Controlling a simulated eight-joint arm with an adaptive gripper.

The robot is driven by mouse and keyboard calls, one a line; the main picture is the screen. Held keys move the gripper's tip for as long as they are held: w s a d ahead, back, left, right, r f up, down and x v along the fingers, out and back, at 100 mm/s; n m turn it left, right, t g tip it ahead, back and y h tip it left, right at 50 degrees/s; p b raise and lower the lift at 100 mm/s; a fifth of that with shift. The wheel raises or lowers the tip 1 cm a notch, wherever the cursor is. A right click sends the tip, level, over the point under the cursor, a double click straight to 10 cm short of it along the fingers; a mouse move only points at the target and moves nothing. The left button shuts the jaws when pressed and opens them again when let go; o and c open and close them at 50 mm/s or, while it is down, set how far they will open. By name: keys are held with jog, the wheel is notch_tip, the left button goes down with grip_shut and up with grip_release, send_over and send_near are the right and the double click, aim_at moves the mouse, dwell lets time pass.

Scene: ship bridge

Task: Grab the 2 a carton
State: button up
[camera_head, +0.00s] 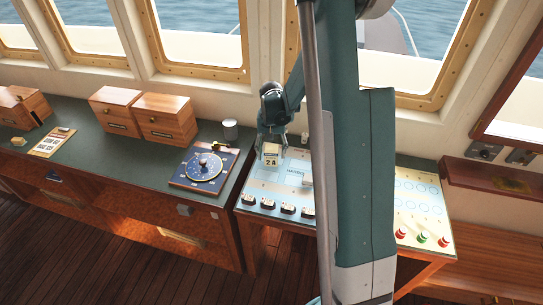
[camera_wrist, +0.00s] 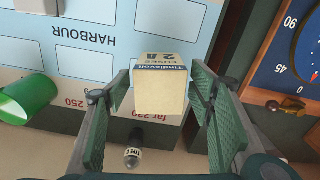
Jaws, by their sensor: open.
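The 2 A carton (camera_head: 271,156) is a small cream box with a dark label band, standing on the pale blue panel marked HARBOUR (camera_head: 265,187). In the wrist view the carton (camera_wrist: 160,88) shows "FUSES 2 A" upside down. My gripper (camera_wrist: 159,84) is open, with one green-padded finger on each side of the carton. Small gaps seem to show between the carton and the fingers. In the head view my gripper (camera_head: 271,137) is just above and behind the carton, and its fingertips are partly hidden.
Another small pale box (camera_head: 306,181) stands on the panel to the right, near my arm. A blue dial board (camera_head: 211,155) lies to the left, with a grey can (camera_head: 230,130) behind it. A green cylinder (camera_wrist: 25,98) and a dark fuse-like piece (camera_wrist: 132,158) show in the wrist view.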

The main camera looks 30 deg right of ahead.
dwell(0.4)
jog(key=c, duration=1.2)
jog(key=shift+o, duration=0.2)
jog(key=shift+r, duration=0.2)
jog(key=shift+r, duration=4.8)
